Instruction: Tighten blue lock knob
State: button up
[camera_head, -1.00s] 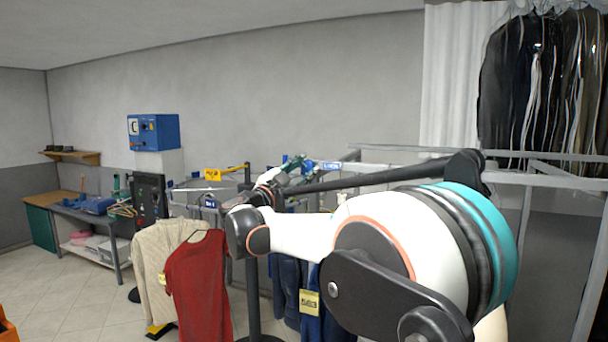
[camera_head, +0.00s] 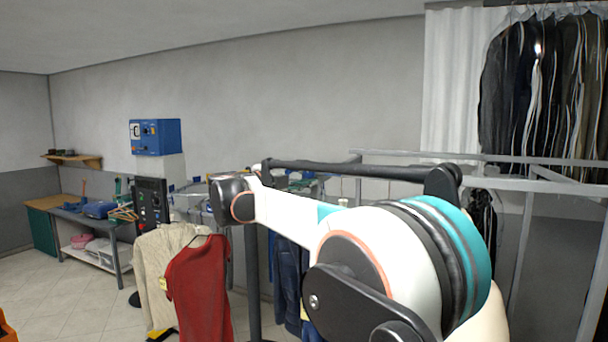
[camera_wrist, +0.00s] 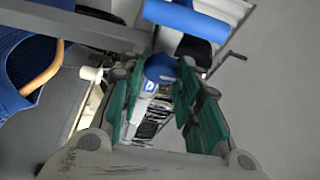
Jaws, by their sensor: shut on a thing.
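In the wrist view my gripper (camera_wrist: 158,82) has its teal-padded fingers on either side of a blue knob (camera_wrist: 160,67). In the head view my arm covers the gripper and the knob.
A blue cylinder (camera_wrist: 186,19) and a grey bar (camera_wrist: 75,30) lie close beyond the fingers. Blue cloth (camera_wrist: 22,75) is at the left. In the head view a red shirt (camera_head: 200,285) hangs left of my arm, and metal rails (camera_head: 400,170) stand behind it.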

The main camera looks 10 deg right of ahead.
jog(key=shift+m, duration=0.4)
jog(key=o, duration=1)
jog(key=shift+g, duration=0.3)
jog(key=shift+o, duration=0.2)
jog(key=v, duration=1.2)
